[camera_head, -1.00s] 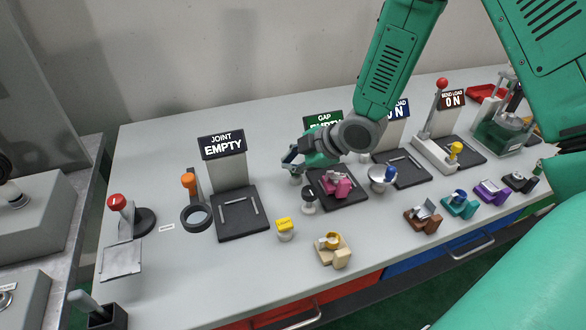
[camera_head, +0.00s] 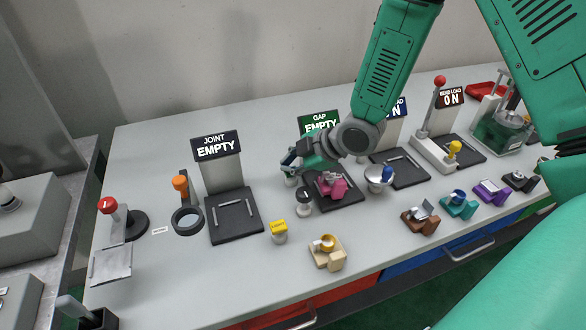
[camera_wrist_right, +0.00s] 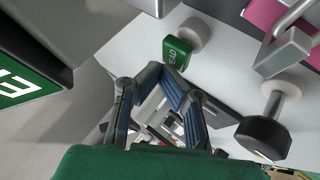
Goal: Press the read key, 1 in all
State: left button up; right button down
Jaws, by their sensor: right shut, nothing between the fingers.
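In the head view, my right gripper (camera_head: 289,161) is low over the bench beside the gap station. The key's pale base (camera_head: 291,181) shows just under the fingertips, its top mostly hidden by them. The fingers are shut and hold nothing. My left gripper is not in view.
The GAP sign (camera_head: 319,121) reads EMPTY behind my wrist. A black knob (camera_head: 304,203) and a pink part (camera_head: 331,187) on a dark pad are close to the gripper. A yellow key (camera_head: 278,228) stands further left. The bench front is partly clear.

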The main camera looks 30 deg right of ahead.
jog(key=shift+f, duration=0.15)
jog(key=shift+a, duration=1.05)
jog(key=shift+d+f, duration=0.15)
jog(key=shift+d, duration=0.65)
jog(key=shift+a, duration=0.3)
jog(key=shift+r, duration=0.3)
jog(key=shift+d+r+p, duration=0.3)
jog(key=shift+d+p, duration=0.1)
jog(key=shift+p, duration=0.05)
jog(key=shift+d+r+p, duration=0.4)
jog(key=shift+d+p, duration=0.15)
jog(key=shift+d, duration=0.3)
jog(key=shift+a, duration=0.35)
jog(key=shift+r+p, duration=0.4)
jog(key=shift+r, duration=0.1)
jog(key=r+p, duration=0.3)
jog(key=r, duration=0.1)
jog(key=shift+d+r+p, duration=0.1)
jog(key=shift+d+p, duration=0.1)
jog(key=shift+p, duration=0.2)
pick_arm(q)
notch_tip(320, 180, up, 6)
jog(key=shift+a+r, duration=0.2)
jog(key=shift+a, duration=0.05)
